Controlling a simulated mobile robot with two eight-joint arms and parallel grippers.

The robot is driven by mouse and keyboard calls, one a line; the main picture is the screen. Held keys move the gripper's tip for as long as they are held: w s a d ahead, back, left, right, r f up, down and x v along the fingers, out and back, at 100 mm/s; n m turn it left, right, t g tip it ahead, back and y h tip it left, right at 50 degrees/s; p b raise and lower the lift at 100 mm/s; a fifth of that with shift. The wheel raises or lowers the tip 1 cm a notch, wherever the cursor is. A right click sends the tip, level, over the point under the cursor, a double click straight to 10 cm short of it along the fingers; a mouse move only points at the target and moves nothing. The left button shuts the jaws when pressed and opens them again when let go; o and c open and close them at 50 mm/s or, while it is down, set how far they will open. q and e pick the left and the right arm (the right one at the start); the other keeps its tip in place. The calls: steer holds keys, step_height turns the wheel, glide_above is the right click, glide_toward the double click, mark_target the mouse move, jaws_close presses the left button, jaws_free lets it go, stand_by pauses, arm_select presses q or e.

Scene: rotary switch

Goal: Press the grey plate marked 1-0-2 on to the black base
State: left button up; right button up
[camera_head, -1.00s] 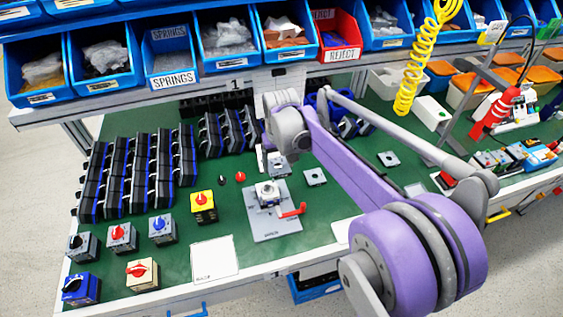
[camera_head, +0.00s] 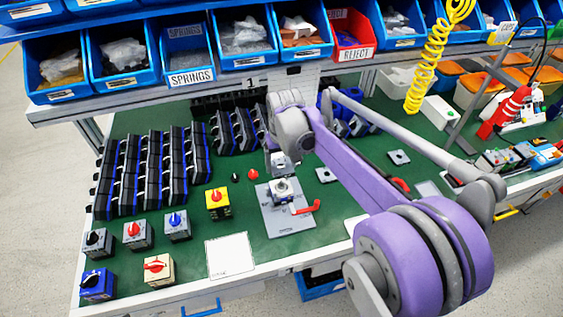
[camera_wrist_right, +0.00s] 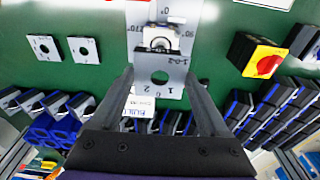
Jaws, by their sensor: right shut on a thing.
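My right gripper (camera_wrist_right: 160,85) is shut on the grey plate marked 1-0-2 (camera_wrist_right: 172,90), holding it by two opposite edges; the plate has a round hole in its middle. In the head view my right gripper (camera_head: 278,163) hangs just behind the work fixture (camera_head: 290,220), which has a red lever (camera_head: 306,208). A pale round part (camera_head: 282,187) sits in the fixture. In the wrist view that part (camera_wrist_right: 158,41) shows just past the plate's far edge. The black base cannot be made out clearly there. My left gripper is not in view.
Two loose grey plates (camera_head: 325,174) (camera_head: 399,157) lie right of the fixture. A yellow switch with a red knob (camera_head: 217,203) and other finished switches (camera_head: 137,235) stand at the left. Rows of black units (camera_head: 150,170) fill the back left. A white sheet (camera_head: 231,256) lies in front.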

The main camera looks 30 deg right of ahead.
mark_target(281, 182)
steer(key=shift+f+b, duration=1.3)
steer(key=shift+f, duration=1)
steer(key=shift+f, duration=0.15)
steer(key=shift+f+b, duration=1.2)
steer(key=shift+f, duration=0.55)
steer(key=shift+f, duration=0.1)
steer(key=o, duration=1.2)
steer(key=r, duration=0.3)
steer(key=s+r, duration=0.1)
steer(key=r, duration=0.3)
steer(key=r+p, duration=0.1)
steer(key=r, duration=0.2)
steer(key=shift+s+a+r, duration=0.15)
steer(key=shift+r, duration=0.25)
steer(key=s+a+f+n+t+p, duration=0.1)
steer(key=s+a, duration=0.4)
steer(key=s, duration=0.5)
steer(key=s+a+f+n+t+p, duration=0.1)
steer(key=s+a+f+t+p, duration=0.2)
steer(key=s, duration=0.7)
steer(key=shift+a+f+n, duration=0.4)
steer(key=shift+a+f, duration=0.5)
steer(key=shift+a, duration=0.1)
